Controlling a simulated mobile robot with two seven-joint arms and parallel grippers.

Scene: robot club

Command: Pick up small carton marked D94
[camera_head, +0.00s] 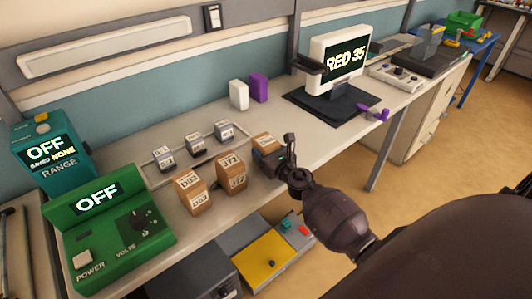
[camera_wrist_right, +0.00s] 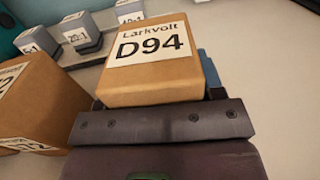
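The small carton marked D94 (camera_wrist_right: 155,68) is a tan box with a white label reading "Larkvolt D94", large in the right wrist view. In the head view the carton (camera_head: 264,140) stands on the bench, right of two other tan cartons, its front partly covered by my right gripper (camera_head: 277,156). The right gripper is right at the carton, with dark finger parts against or very near its side. Whether the fingers press on it cannot be told. My left gripper is not in view.
Two tan cartons, marked D82 (camera_head: 192,194) and 372 (camera_head: 231,174), stand close to the left. Behind them is a tray with grey weights (camera_head: 196,143). Green power unit (camera_head: 116,232) is at left; the monitor (camera_head: 338,58) is at the back right. Bench is clear between carton and monitor.

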